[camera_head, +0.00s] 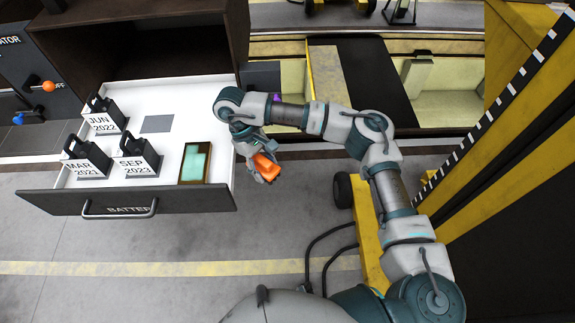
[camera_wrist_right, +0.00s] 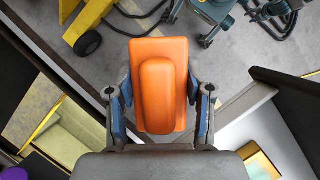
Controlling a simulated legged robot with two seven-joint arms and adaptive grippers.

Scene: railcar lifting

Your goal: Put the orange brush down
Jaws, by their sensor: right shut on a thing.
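The orange brush (camera_head: 265,167) is in my right gripper (camera_head: 260,165), just off the right edge of the open drawer in the head view. In the right wrist view the brush (camera_wrist_right: 159,85) lies between the two fingers of the right gripper (camera_wrist_right: 160,110), which are shut on its sides. It appears held in the air, above the floor beside the drawer. My left gripper is not in view.
The open white drawer (camera_head: 185,128) holds several dated black-and-white blocks, a grey square (camera_head: 157,123) and a brown-framed box with a teal piece (camera_head: 195,163). A yellow post stands at right, with a yellow wheeled frame (camera_head: 370,225) near it.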

